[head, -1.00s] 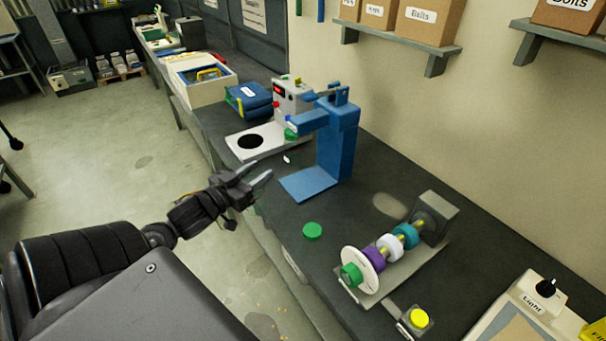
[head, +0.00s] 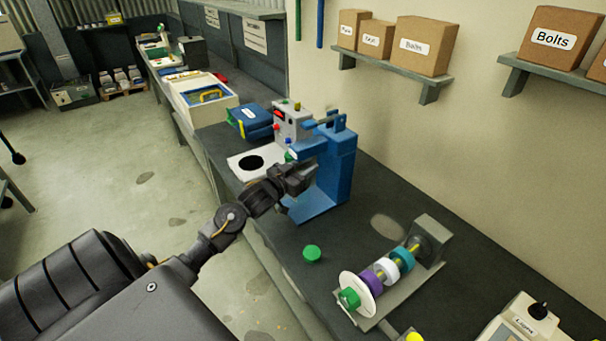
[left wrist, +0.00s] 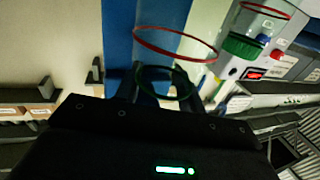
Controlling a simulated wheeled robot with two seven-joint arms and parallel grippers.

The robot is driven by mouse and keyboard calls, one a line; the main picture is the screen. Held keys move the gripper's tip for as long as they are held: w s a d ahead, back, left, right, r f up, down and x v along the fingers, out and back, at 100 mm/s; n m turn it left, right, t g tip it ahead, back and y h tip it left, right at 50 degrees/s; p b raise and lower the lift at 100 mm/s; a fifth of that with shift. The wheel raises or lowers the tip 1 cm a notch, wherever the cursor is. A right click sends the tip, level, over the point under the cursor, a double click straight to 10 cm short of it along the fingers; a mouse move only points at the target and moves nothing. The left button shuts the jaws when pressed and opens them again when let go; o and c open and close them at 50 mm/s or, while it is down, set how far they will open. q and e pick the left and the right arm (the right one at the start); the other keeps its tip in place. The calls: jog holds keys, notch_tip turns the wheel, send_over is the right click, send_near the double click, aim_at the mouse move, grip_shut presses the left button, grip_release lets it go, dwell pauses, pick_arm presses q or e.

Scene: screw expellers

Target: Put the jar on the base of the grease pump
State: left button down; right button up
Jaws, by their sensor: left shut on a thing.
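The blue grease pump (head: 338,170) stands on the dark bench, and its flat blue base (head: 312,207) shows partly behind my left gripper. My left gripper (head: 300,176) is in front of the pump's column, above the base. In the left wrist view it is shut on a clear jar (left wrist: 172,62), of which mainly a red ring and a green ring show. The jar can hardly be made out in the head view, and I cannot tell whether it touches the base. My right gripper is not in view.
A green lid (head: 312,252) lies on the bench nearer me. A spindle with coloured rings (head: 380,276) stands to the right. A white plate with a black hole (head: 236,162) and a control box (head: 290,122) are behind the gripper. A clear green-capped vessel (left wrist: 240,46) shows in the left wrist view.

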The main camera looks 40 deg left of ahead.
pick_arm(q)
notch_tip(320, 180, down, 2)
jog(key=shift+f+p, duration=0.15)
jog(key=shift+p, duration=0.25)
jog(key=shift+f, duration=0.5)
jog(key=c, duration=0.9)
grip_release()
jog(key=shift+f, duration=0.1)
jog(key=shift+o, duration=0.2)
